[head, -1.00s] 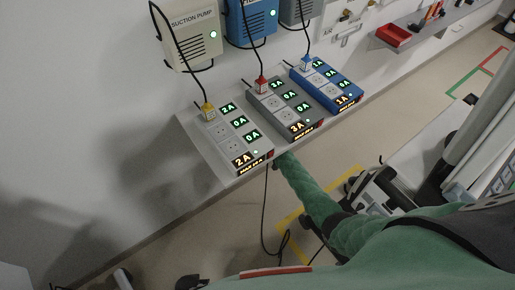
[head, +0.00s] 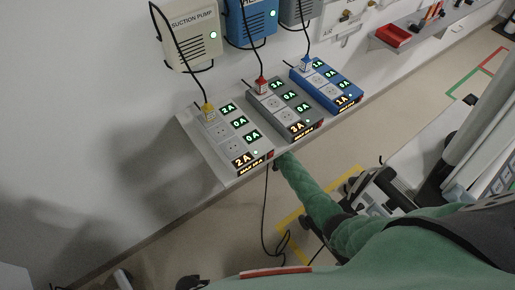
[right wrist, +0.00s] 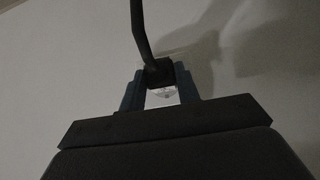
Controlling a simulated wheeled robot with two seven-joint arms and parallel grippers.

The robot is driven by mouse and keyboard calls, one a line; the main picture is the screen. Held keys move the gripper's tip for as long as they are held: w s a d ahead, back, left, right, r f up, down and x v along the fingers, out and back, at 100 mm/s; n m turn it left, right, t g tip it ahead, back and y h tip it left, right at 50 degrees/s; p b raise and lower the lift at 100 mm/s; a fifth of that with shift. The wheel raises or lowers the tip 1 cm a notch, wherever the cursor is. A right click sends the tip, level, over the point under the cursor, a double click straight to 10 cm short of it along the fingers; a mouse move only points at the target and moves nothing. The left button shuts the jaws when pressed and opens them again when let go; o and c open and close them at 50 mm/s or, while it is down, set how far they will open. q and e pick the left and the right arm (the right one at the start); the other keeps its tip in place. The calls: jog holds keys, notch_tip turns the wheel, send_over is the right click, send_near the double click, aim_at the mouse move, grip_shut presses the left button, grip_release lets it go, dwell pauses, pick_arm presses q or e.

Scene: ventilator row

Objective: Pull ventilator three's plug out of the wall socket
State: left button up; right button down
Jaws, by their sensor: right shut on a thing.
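In the right wrist view my right gripper (right wrist: 159,76) has its two fingers closed on the sides of a black plug (right wrist: 158,71). A dark cable (right wrist: 138,25) runs up from the plug. A pale socket plate (right wrist: 164,97) shows between the fingers against the wall; I cannot tell whether the plug is fully seated. In the head view my green right arm reaches under the wall shelf, and the shelf hides its gripper. A black cable (head: 265,205) hangs below the shelf near it. No ventilator label is readable. My left gripper is not in view.
On the shelf (head: 194,136) stand a white power strip (head: 237,151), a grey one (head: 302,126) and a blue one (head: 345,95), each with a plug. A suction pump (head: 191,36) hangs above. A red bin (head: 393,37) sits farther right. Equipment stands right of my arm.

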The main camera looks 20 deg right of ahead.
jog(key=shift+s, duration=0.1)
jog(key=s, duration=0.1)
jog(key=s+d+p, duration=0.1)
jog(key=s, duration=0.2)
jog(key=shift+s+d, duration=0.2)
jog(key=shift+d, duration=0.15)
dwell(0.8)
